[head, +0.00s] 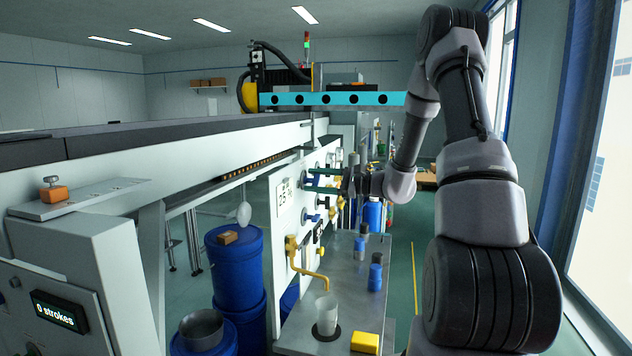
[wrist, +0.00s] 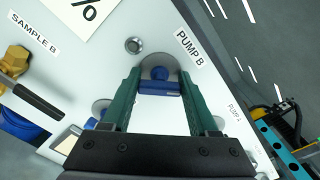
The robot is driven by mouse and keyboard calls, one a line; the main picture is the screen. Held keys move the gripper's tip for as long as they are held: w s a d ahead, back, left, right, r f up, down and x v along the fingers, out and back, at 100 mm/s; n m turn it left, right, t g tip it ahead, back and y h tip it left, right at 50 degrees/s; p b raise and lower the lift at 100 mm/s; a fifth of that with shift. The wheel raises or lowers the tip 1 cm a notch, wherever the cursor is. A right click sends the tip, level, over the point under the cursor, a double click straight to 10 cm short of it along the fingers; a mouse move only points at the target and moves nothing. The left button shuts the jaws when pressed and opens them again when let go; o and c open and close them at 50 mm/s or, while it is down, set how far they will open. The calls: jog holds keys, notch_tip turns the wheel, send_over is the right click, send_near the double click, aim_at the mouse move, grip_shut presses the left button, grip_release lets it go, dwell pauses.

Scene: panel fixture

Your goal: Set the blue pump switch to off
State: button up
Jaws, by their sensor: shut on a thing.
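The blue pump switch (wrist: 158,88) is on the white panel (wrist: 85,70), on a round grey plate beside the label "PUMP B" (wrist: 190,48) in the wrist view. My gripper (wrist: 160,82) has its two green fingers on either side of the blue handle and is shut on it. I cannot read any off mark on the switch plate.
A label "PUMP A" (wrist: 235,114) and a "SAMPLE B" valve with a yellow body (wrist: 15,60) flank the switch. Blue drums (head: 235,270) stand left.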

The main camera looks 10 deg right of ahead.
jog(key=n, duration=0.4)
jog(key=shift+f, duration=0.1)
jog(key=n, duration=0.4)
jog(key=shift+s+f+n, duration=0.1)
jog(key=shift+n, duration=0.5)
jog(key=o, duration=1.4)
jog(key=v, duration=1)
jog(key=shift+s+d, duration=0.2)
jog(key=shift+d, duration=0.1)
